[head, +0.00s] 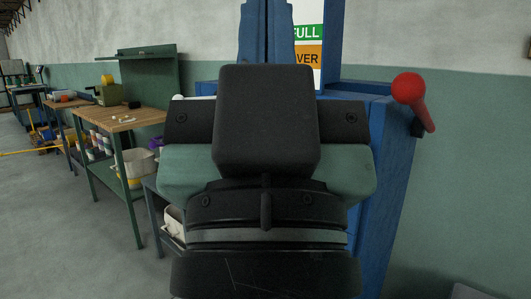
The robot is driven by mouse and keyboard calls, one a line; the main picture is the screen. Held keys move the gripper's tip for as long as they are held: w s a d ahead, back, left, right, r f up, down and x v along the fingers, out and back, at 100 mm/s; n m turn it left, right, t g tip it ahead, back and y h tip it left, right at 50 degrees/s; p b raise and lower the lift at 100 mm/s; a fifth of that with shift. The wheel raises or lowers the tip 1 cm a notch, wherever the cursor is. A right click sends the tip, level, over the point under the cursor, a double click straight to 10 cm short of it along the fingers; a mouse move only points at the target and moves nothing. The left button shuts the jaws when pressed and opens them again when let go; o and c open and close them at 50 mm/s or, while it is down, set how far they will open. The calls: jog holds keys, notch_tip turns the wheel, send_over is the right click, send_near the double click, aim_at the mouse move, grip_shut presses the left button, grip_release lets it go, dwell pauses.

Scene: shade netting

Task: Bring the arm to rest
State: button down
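My arm's end fills the middle of the head view, seen from behind and very close. My gripper (266,175) shows as a broad green and black body with a black block on top and a silver ring below. Its fingers are hidden behind this body, so I cannot see whether they are open or shut. I see nothing held. The rest of the arm is out of view or hidden below.
A blue machine or frame (385,190) stands just behind my gripper; a red-knobbed lever (411,92) sticks out at its right. A wooden-topped bench (122,118) stands at left, with a white bucket (134,172) on its lower shelf.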

notch_tip(320, 180, up, 33)
jog(key=p, duration=3)
jog(key=shift+f, duration=0.15)
jog(key=shift+a, duration=0.1)
